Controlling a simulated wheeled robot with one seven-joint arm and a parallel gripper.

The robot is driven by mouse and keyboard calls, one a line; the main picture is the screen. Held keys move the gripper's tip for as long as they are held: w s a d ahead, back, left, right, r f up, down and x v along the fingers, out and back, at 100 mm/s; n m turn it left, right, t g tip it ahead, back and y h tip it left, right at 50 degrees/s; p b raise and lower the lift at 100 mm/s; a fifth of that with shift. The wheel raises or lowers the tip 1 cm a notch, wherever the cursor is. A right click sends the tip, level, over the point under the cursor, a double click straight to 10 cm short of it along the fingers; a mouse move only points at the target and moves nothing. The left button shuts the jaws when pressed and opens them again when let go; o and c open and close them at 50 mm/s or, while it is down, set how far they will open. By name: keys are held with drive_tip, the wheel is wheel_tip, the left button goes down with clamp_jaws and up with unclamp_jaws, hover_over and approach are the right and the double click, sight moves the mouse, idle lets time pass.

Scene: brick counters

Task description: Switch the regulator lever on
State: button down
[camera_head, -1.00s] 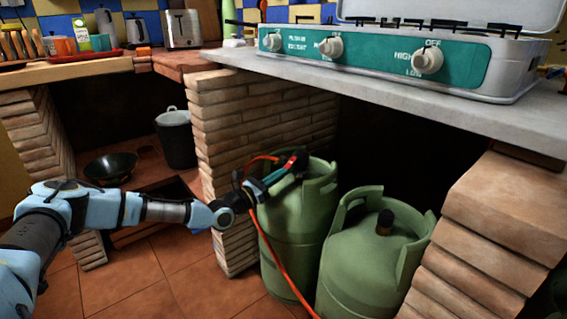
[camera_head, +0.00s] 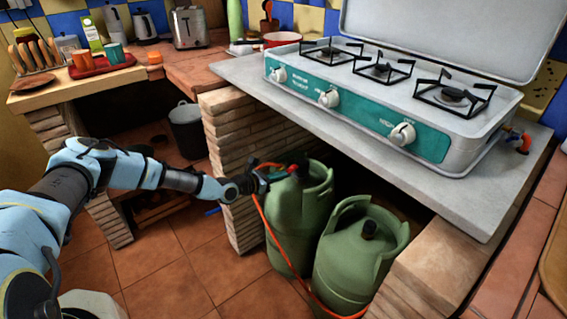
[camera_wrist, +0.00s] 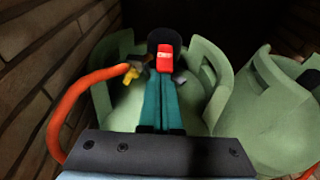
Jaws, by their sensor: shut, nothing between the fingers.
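The regulator sits on top of the left green gas bottle (camera_head: 300,215). Its red lever (camera_head: 293,169) shows as a small spot in the head view. In the wrist view the red lever (camera_wrist: 166,57) stands just beyond my fingertips, with a dark round part behind it. My gripper (camera_head: 274,177) is beside the bottle's top, left of the lever. In the wrist view my gripper (camera_wrist: 162,78) has its teal fingers together with nothing between them. The fingertips overlap the lever's lower edge; I cannot tell whether they touch it. The fingers hide part of the regulator.
An orange hose (camera_wrist: 80,92) runs from a brass fitting (camera_wrist: 131,73) and loops left of the bottle. A second green bottle (camera_head: 355,255) stands on the right. A brick pillar (camera_head: 237,170) is close on the left. The counter (camera_head: 330,130) with the stove (camera_head: 460,160) overhangs the bottles.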

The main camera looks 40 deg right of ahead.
sight(290, 169)
drive_tip(key=shift+a+r+y+p, duration=0.1)
drive_tip(key=shift+r+y+p, duration=1.1)
drive_tip(key=shift+p, duration=2.35)
drive_tip(key=p, duration=0.3)
drive_tip(key=shift+r+p, duration=0.35)
drive_tip(key=shift+f, duration=0.2)
drive_tip(key=shift+r, duration=0.15)
drive_tip(key=shift+r+p, duration=0.7)
drive_tip(key=shift+p, duration=0.05)
